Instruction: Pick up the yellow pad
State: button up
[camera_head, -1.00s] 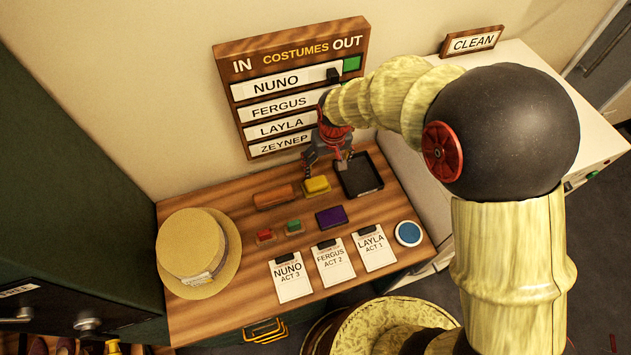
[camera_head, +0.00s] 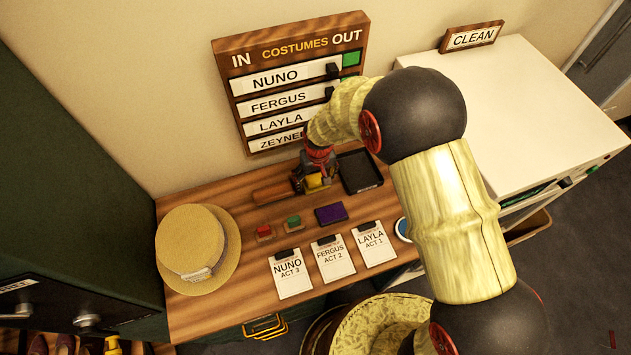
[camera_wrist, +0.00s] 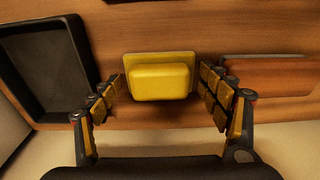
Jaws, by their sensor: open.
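The yellow pad (camera_wrist: 160,82) lies on the wooden table in the middle of the wrist view, between the two fingers of my gripper (camera_wrist: 162,98). The fingers are open, with a gap showing on each side of the pad. In the head view, my gripper (camera_head: 312,183) is low over the back of the table, and the yellow pad (camera_head: 315,182) shows partly behind its fingers.
A black tray (camera_head: 360,172) lies just right of the pad. A brown wooden block (camera_head: 273,192) lies to its left. Red (camera_head: 264,232), green (camera_head: 293,221) and purple (camera_head: 330,214) pads lie in front. The costumes board (camera_head: 290,90) stands behind. A straw hat (camera_head: 193,245) is at left.

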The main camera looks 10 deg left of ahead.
aim_at(315, 177)
jog(key=c, duration=0.4)
jog(key=c, duration=0.5)
jog(key=shift+r, duration=0.1)
jog(key=shift+c, duration=0.2)
jog(key=shift+r, duration=0.55)
notch_tip(315, 177, up, 2)
jog(key=shift+r+p, duration=0.15)
jog(key=shift+p, duration=0.15)
jog(key=s+a+r+p, duration=0.1)
jog(key=s+a+r, duration=0.5)
jog(key=s+r, duration=0.3)
jog(key=s, duration=0.3)
jog(key=shift+s+r, duration=0.25)
jog(key=shift+s, duration=0.15)
